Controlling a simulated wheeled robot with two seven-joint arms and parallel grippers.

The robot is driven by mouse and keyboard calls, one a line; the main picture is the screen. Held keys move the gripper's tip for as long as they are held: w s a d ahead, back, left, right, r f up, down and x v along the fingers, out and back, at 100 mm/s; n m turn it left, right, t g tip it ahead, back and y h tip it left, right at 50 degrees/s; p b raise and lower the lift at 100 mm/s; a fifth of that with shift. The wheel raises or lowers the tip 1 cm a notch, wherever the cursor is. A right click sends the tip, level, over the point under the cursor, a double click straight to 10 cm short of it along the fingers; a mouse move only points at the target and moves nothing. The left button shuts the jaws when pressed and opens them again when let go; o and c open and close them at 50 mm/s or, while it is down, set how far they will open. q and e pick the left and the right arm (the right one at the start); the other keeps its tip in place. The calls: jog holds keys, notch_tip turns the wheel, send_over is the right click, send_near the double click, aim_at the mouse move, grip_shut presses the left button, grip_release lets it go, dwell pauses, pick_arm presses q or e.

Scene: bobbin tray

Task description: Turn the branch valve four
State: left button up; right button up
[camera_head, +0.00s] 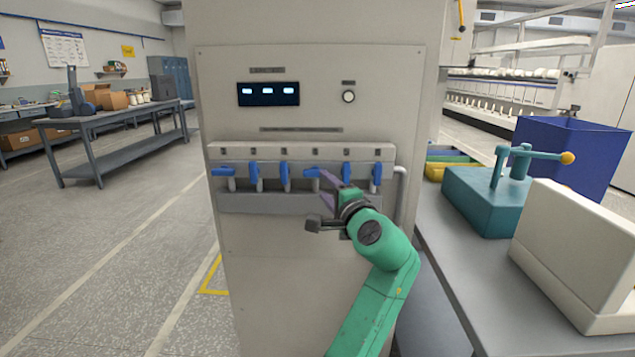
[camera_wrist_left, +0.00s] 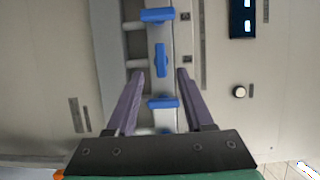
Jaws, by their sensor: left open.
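The valve panel has a row of blue lever handles. The fourth from the left, branch valve four (camera_head: 311,172), lies about level in the head view, while its neighbours hang upright. It also shows in the left wrist view (camera_wrist_left: 162,60), just beyond my fingertips. My left gripper (camera_head: 328,190) is open and empty in front of the row, its purple fingers above and below the right end of handle four. In the left wrist view (camera_wrist_left: 161,74) the fingers stand apart, with the fifth handle (camera_wrist_left: 163,102) seen between them. I cannot tell the remaining distance in depth. My right gripper is out of view.
The third handle (camera_head: 284,177) and fifth handle (camera_head: 346,175) stand close on either side. The level first handle (camera_head: 223,171) is farther left. A grey ledge (camera_head: 260,203) runs under the row. A bench (camera_head: 455,265) with a teal fixture (camera_head: 485,200) stands at right.

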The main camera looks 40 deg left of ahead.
pick_arm(q)
jog(key=v, duration=0.6)
jog(key=shift+s+d, duration=0.25)
jog(key=shift+d, duration=0.05)
